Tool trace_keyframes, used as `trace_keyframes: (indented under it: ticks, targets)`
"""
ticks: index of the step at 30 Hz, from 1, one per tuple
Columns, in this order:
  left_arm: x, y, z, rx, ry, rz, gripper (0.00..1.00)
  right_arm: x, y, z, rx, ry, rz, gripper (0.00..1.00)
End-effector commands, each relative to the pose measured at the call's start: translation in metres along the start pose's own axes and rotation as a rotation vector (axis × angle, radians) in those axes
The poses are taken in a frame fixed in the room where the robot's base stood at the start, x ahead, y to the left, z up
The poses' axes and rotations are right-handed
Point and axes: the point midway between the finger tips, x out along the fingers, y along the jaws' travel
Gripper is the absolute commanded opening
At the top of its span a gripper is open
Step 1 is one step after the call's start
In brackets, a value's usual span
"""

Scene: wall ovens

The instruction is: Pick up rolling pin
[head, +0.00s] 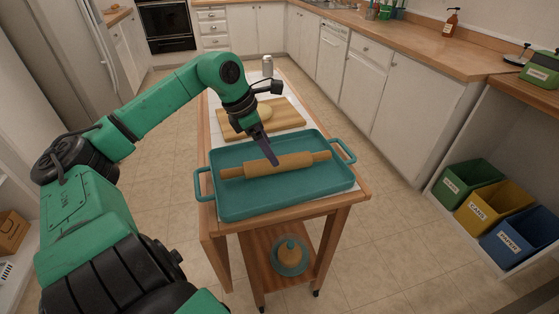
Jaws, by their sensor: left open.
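A wooden rolling pin (290,164) lies across a teal tray (245,207) with two side handles. The tray sits on the near end of a wooden kitchen cart (361,190). My left gripper (272,160) points down at the middle of the rolling pin from its far side. Its fingertips appear very close to the pin; I cannot tell whether they touch it. The gripper is open, and the gap between its fingers is hard to see from here. My right gripper is not in view.
Behind the tray, a cutting board (287,113) holds a round pale item (264,112). A light canister (267,66) stands at the cart's far end. Bins (471,177) stand at right. Floor around the cart is clear.

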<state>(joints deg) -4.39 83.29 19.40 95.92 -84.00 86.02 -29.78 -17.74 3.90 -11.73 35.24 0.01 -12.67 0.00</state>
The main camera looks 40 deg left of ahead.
Motion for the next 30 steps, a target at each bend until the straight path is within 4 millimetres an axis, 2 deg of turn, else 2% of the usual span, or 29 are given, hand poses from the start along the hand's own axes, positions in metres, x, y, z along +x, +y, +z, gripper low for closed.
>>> trace_keyframes:
  ticks: [5,7,9,16,17,21,24,30]
  targets:
    - [0.026,-0.004,-0.002,0.001,0.005,-0.004,0.89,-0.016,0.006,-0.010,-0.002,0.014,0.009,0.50]
    - [0.043,-0.004,-0.004,0.003,0.009,0.000,0.89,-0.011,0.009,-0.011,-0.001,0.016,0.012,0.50]
    - [0.052,-0.004,-0.004,0.002,0.007,0.000,0.89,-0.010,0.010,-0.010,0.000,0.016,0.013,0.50]
    - [0.055,-0.004,-0.003,0.000,0.000,-0.001,0.89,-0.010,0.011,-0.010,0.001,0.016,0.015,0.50]
    - [0.055,-0.004,-0.003,0.000,0.000,-0.001,0.85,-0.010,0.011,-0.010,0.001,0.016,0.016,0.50]
    - [0.054,-0.004,-0.003,0.000,0.000,-0.001,0.32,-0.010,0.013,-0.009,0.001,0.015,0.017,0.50]
    - [0.054,-0.004,-0.003,0.000,0.000,-0.001,0.00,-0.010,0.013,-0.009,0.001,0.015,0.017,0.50]
    - [0.054,-0.004,-0.002,0.000,-0.002,0.000,0.00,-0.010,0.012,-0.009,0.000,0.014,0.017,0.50]
